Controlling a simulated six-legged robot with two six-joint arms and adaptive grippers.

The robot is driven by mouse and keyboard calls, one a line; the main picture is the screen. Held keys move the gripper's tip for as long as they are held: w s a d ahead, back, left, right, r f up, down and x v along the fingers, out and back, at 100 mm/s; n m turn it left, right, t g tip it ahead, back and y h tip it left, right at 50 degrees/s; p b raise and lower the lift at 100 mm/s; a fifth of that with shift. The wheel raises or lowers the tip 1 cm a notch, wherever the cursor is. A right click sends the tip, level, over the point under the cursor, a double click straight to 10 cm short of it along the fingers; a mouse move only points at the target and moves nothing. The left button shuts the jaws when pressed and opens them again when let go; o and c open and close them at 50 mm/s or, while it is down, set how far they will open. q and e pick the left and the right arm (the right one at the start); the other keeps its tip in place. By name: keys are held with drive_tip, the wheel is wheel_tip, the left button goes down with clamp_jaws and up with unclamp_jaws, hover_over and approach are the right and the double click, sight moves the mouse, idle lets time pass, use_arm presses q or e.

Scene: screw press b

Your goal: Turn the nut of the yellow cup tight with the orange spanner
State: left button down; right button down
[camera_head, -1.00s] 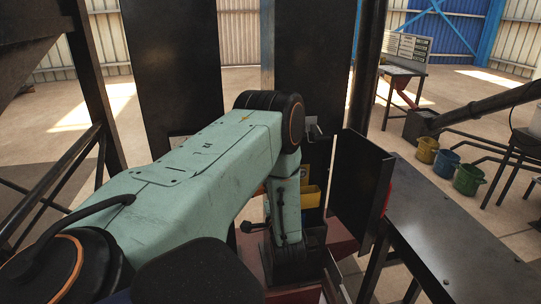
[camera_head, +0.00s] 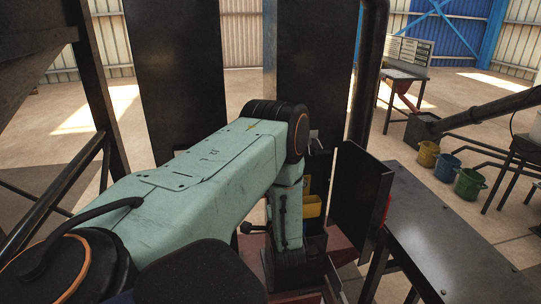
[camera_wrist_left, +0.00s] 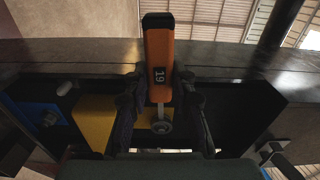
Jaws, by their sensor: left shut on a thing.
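The orange spanner (camera_wrist_left: 159,50), marked 19, is held between the two dark fingers of my left gripper (camera_wrist_left: 159,88) in the left wrist view. Its handle points up the picture, and a grey ring end (camera_wrist_left: 162,127) shows below the fingers. The yellow cup (camera_wrist_left: 95,122) lies behind and below the spanner, partly covered by the left finger. It also shows in the head view (camera_head: 312,206), beside my left wrist. The nut cannot be made out clearly, nor whether the ring sits on it. My right gripper is not in view.
A blue part (camera_wrist_left: 45,113) sits left of the yellow cup in the wrist view. In the head view a dark upright plate (camera_head: 360,195) stands right of my wrist, beside a dark bench (camera_head: 450,235). Several coloured buckets (camera_head: 447,166) stand farther right.

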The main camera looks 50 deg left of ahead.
use_arm(q)
drive_tip(key=shift+w+r+m+p, duration=0.15)
drive_tip(key=shift+r+m+p, duration=0.7)
drive_tip(key=shift+p, duration=0.2)
drive_tip(key=shift+w+d+r+m+p, duration=0.1)
drive_tip(key=shift+w+r+m+p, duration=0.1)
drive_tip(key=shift+r+m, duration=0.65)
drive_tip(key=shift+w+d+r+m+p, duration=0.1)
drive_tip(key=shift+r+m+p, duration=0.1)
drive_tip(key=shift+r+m, duration=0.55)
drive_tip(key=r+m, duration=0.1)
drive_tip(key=w+m, duration=0.1)
drive_tip(key=r+m, duration=0.1)
drive_tip(key=shift+w+d+r+m, duration=0.2)
drive_tip(key=shift+d+r+m, duration=0.05)
drive_tip(key=shift+d+r, duration=0.1)
drive_tip(key=shift+s+d+f, duration=0.1)
drive_tip(key=shift+s+d, duration=0.05)
drive_tip(key=shift+d, duration=0.1)
